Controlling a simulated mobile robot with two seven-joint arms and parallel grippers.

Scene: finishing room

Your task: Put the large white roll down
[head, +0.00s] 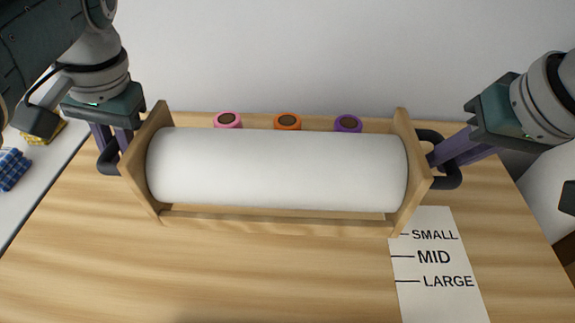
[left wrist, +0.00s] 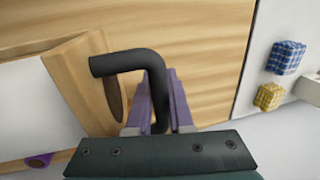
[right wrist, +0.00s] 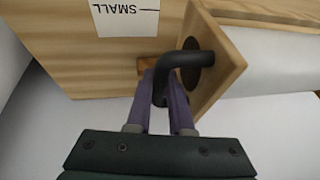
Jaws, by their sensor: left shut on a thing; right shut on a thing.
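The large white roll (head: 277,170) lies level in a wooden holder (head: 405,165) with an end board on each side and a black handle on each end. My left gripper (head: 112,150) is shut on the left black handle (left wrist: 130,63), which the left wrist view shows between the purple fingers. My right gripper (head: 440,160) is shut on the right black handle (right wrist: 178,62). The holder is over the back part of the wooden table (head: 200,275). I cannot tell whether its underside touches the table.
Small pink (head: 228,120), orange (head: 288,121) and purple (head: 348,123) rolls stand behind the holder by the wall. A paper chart (head: 440,295) marked SMALL, MID and LARGE lies front right. The front left tabletop is clear. Folded blue (head: 12,168) and yellow cloths lie on a white surface at left.

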